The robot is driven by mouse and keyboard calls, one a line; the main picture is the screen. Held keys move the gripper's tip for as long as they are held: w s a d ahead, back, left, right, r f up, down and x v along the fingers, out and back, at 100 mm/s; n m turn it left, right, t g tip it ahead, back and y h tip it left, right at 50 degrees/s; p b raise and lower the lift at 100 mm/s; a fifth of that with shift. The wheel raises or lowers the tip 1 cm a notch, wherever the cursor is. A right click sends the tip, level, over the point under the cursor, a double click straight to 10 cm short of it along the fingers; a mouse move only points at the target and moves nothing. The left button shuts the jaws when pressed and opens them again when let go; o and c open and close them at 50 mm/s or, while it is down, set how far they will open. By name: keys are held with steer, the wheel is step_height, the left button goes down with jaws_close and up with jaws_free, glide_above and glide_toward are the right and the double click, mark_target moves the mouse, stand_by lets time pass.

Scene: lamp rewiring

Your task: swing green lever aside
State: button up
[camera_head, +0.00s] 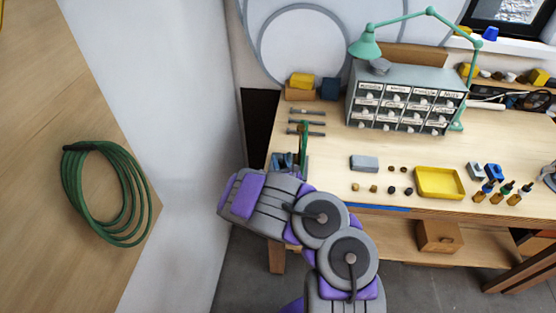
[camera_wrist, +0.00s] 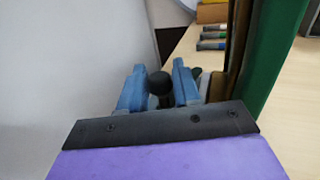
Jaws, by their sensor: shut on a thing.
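My gripper (camera_head: 284,160) is at the left front corner of the workbench. In the wrist view its two blue fingers (camera_wrist: 160,88) are closed around a dark round knob (camera_wrist: 158,83) with a short dark stem. A tall green upright piece (camera_head: 304,142), which looks like the green lever, stands just right of the gripper. In the wrist view it is a large green strip (camera_wrist: 282,55) close at the right, beside a brown strip. How the knob joins the green piece is hidden.
The workbench (camera_head: 330,185) holds several bolts (camera_head: 306,121) behind the gripper, a grey block (camera_head: 364,163), a yellow tray (camera_head: 439,182) and a drawer cabinet (camera_head: 405,98).

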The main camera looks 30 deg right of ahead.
steer(key=shift+s+d+n+y+b, duration=0.2)
steer(key=shift+d+n+y+b, duration=0.25)
steer(key=shift+n+y, duration=0.35)
steer(key=shift+a+y, duration=0.1)
steer(key=shift+y, duration=0.3)
steer(key=shift+r, duration=0.15)
steer(key=o, duration=0.9)
steer(key=shift+o, duration=0.2)
